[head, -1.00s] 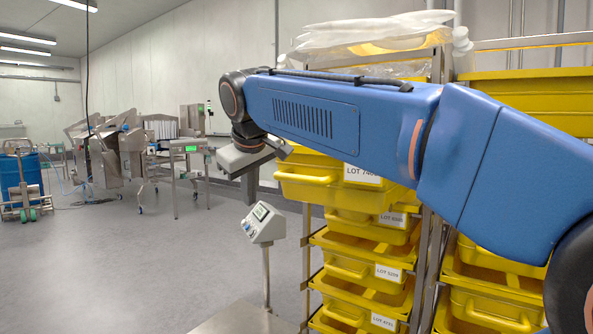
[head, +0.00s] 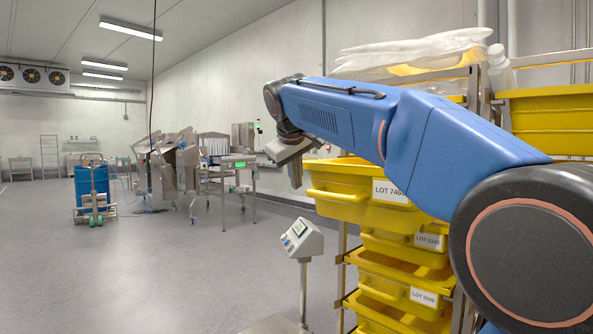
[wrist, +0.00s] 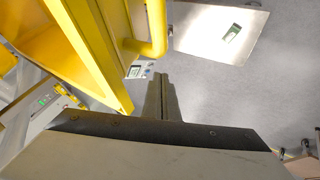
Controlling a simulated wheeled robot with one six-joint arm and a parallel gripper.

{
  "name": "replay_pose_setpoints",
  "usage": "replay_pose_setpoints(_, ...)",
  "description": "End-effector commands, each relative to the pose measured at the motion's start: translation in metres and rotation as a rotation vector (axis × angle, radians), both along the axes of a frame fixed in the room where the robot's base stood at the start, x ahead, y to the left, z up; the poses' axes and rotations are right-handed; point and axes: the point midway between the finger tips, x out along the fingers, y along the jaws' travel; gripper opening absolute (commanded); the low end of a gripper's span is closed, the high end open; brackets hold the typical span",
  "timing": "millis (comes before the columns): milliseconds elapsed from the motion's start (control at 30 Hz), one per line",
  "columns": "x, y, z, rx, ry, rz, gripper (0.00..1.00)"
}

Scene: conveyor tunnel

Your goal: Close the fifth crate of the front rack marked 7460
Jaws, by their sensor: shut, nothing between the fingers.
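The yellow crate labelled LOT 746-, its last digit unclear beside my arm (head: 340,187), stands out from the front rack, further than the crates below it. Its front handle faces left. My gripper (head: 296,178) is just left of the crate's front in the head view, pointing down, its fingers partly hard to make out. In the wrist view my shut, empty fingers (wrist: 164,96) point away from the camera. The crate's yellow wall (wrist: 88,45) and handle (wrist: 156,28) lie just up and left of them, with no clear contact. My arm hides the crate's right part.
Lower yellow crates (head: 395,292) sit in the same rack. A grey display on a post (head: 302,240) stands in front, over a metal plate (wrist: 215,30). Another yellow crate (head: 550,120) is at the right. Open floor (head: 150,270) lies left.

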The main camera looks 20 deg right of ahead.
Motion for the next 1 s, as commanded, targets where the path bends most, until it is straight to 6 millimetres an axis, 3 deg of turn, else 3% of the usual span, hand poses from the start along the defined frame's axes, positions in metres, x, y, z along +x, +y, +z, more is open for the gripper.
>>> replay_pose_setpoints(200,0.021,-0.013,-0.031,0.001,0.001,-0.001,0.00)
replay_pose_setpoints(533,0.032,-0.045,-0.024,0.001,-0.001,-0.002,0.00)
replay_pose_setpoints(1000,0.033,-0.050,-0.023,0.000,-0.001,0.000,0.00)
